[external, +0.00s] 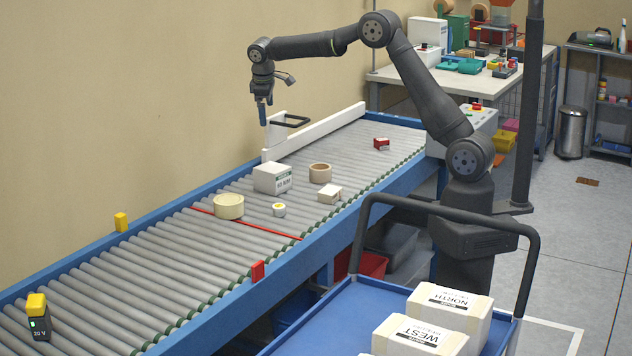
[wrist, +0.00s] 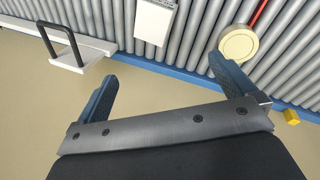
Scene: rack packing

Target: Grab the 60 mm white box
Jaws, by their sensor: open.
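The white box (external: 272,179), with a green-edged label that seems to read 60 MM, sits on the roller conveyor. In the wrist view the white box (wrist: 154,20) is at the top middle, cut by the frame edge. My gripper (external: 263,115) hangs in the air above the conveyor's far side, behind and above the box, apart from it. In the wrist view my gripper (wrist: 165,76) has its two blue fingers spread wide, with nothing between them. A smaller white box (external: 329,195) lies to the right on the rollers.
A red item (external: 381,143) is farther right. Left rollers are mostly clear.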

